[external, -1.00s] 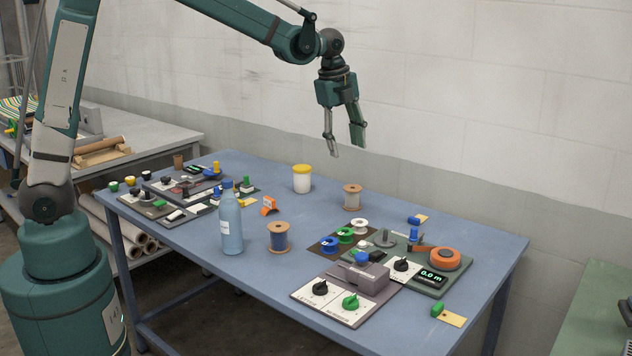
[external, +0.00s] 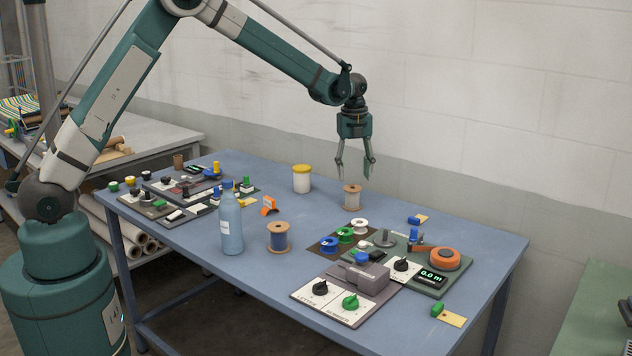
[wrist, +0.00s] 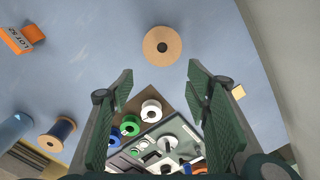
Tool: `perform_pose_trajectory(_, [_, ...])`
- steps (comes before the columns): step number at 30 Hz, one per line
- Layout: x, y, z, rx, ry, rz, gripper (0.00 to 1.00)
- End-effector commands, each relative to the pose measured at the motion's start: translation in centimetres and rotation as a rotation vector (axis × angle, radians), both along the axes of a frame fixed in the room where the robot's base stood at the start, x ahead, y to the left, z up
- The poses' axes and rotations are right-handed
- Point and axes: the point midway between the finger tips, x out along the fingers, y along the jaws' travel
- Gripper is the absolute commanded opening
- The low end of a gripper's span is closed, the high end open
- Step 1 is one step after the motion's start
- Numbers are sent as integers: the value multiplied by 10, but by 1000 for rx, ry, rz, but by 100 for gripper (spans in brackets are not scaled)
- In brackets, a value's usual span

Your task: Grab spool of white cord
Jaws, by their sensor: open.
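A spool with tan wooden flanges and pale, whitish cord (external: 352,198) stands upright on the blue table, towards the back. In the wrist view its round top flange with a dark centre hole (wrist: 162,46) shows ahead of the fingertips, centred between them. My gripper (external: 355,175) points down just above this spool, fingers apart and empty. In the wrist view my gripper (wrist: 160,80) shows both green fingers spread wide, and neither touches the spool.
A similar spool with blue cord (external: 279,237) and a blue bottle (external: 231,222) stand to the left. A yellow-lidded jar (external: 302,179) stands behind left. Small white, green and blue reels (external: 344,236) and a device with a green display (external: 431,277) lie in front.

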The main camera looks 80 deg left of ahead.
Motion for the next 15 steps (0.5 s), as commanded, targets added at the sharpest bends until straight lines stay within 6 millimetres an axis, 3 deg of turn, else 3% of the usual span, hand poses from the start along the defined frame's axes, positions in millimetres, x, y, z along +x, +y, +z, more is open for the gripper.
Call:
perform_pose_trajectory(6, [2,28,-31,-11,22,-61,48])
perform_pose_trajectory(15, [2,36,-42,-16,31,-87,48])
